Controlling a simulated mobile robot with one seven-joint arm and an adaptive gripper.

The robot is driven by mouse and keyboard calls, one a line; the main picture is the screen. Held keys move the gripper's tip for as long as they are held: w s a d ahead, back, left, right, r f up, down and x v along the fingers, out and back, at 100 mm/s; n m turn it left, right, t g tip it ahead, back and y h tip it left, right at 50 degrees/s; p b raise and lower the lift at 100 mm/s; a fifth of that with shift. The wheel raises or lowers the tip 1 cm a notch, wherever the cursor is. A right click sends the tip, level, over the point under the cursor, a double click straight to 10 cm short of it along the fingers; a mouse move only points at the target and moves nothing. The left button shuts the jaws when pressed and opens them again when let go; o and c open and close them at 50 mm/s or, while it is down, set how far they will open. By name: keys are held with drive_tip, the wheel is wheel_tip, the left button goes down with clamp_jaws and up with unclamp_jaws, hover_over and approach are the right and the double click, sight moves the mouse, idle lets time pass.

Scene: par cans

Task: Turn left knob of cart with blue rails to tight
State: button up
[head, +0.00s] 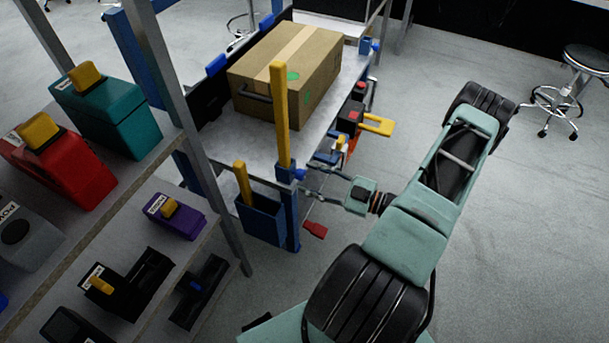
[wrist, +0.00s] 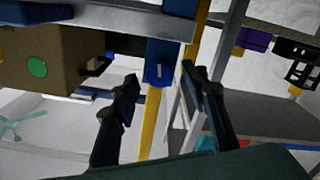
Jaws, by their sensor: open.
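The cart (head: 231,154) has a grey top, blue posts and a cardboard box on it. A small blue knob (head: 298,173) sits on the blue clamp at its near corner, beside an upright yellow bar (head: 280,115). My gripper (head: 309,178) is open and empty, with its fingers pointing at this knob from the right. In the wrist view my gripper (wrist: 158,74) has a blue part (wrist: 160,72) with a pale mark between and just beyond its fingertips. I cannot tell whether the fingers touch it. Another blue knob (head: 374,45) shows at the cart's far corner.
A grey shelf rack (head: 215,200) with coloured cases stands close on the left. A blue bin (head: 260,220) hangs below the near corner. Tools with yellow and red handles (head: 376,124) hang along the cart's right side. The floor on the right is open, with a stool (head: 585,60) far back.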

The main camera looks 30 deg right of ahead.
drive_tip(key=v, duration=0.9)
drive_tip(key=shift+s+d, duration=0.2)
drive_tip(key=shift+s, duration=0.1)
